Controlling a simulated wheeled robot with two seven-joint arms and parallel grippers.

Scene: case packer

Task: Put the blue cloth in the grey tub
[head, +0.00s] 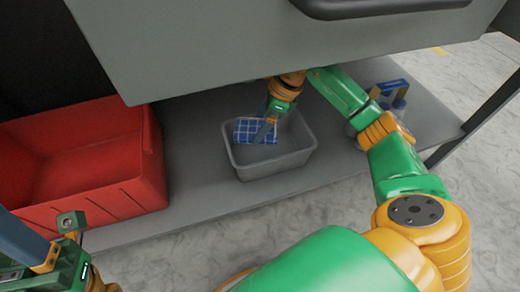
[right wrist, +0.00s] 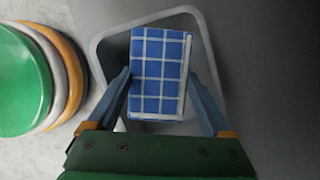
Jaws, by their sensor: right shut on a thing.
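The blue cloth (head: 249,131) is a folded piece with a white check pattern. My right gripper (head: 266,128) is shut on it and holds it at the opening of the grey tub (head: 272,169), inside the rim as seen from the head. In the right wrist view, the cloth (right wrist: 159,75) lies between the two fingers, with the tub's rim (right wrist: 146,18) around and behind it. How far the cloth is above the tub floor is hard to tell. My left gripper (head: 40,262) is partly in view at the lower left, away from the tub; its jaws are unclear.
A red crate (head: 152,150) stands left of the tub on the grey shelf (head: 195,190). A blue and grey item (head: 392,92) stands to the right, partly behind my right arm. A grey panel with a dark handle (head: 380,8) overhangs the shelf closely.

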